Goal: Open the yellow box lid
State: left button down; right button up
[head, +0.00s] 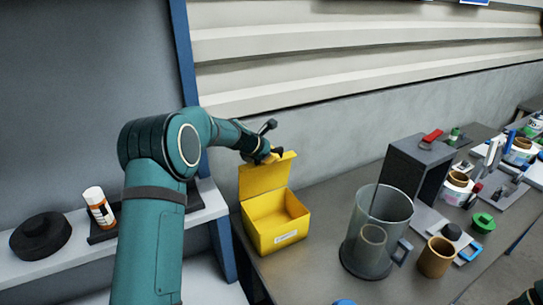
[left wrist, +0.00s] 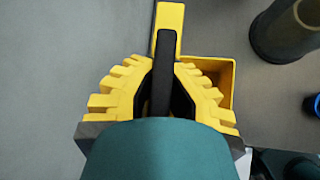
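The yellow box (head: 275,234) stands on the grey bench, and its front and open inside show. Its lid (head: 262,177) stands raised at the back, hinged to the box. My left gripper (head: 274,138) is at the lid's top edge, with its dark fingers spread apart. In the left wrist view the lid (left wrist: 169,16) shows behind a black finger, and the box (left wrist: 233,85) lies to the right. Whether a finger touches the lid cannot be told. Only a small part of what seems to be my right arm shows at the lower right corner; its fingers cannot be made out.
A clear jug (head: 362,262) with a handle stands right of the box, beside a brown cup (head: 436,258). A dark grey stand (head: 412,170) is behind them. A shelf at left holds a white-and-orange bottle (head: 98,207) and a black reel (head: 40,237). Several small items crowd the far right.

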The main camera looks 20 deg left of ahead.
pick_arm(q)
jog(key=shift+w+r, duration=0.15)
jog(key=shift+r, duration=0.3)
jog(key=c, duration=0.9)
grip_release()
jog(key=shift+c, duration=0.2)
jog(key=shift+s+d, duration=0.1)
jog(key=shift+s, duration=0.15)
jog(key=shift+f, duration=0.15)
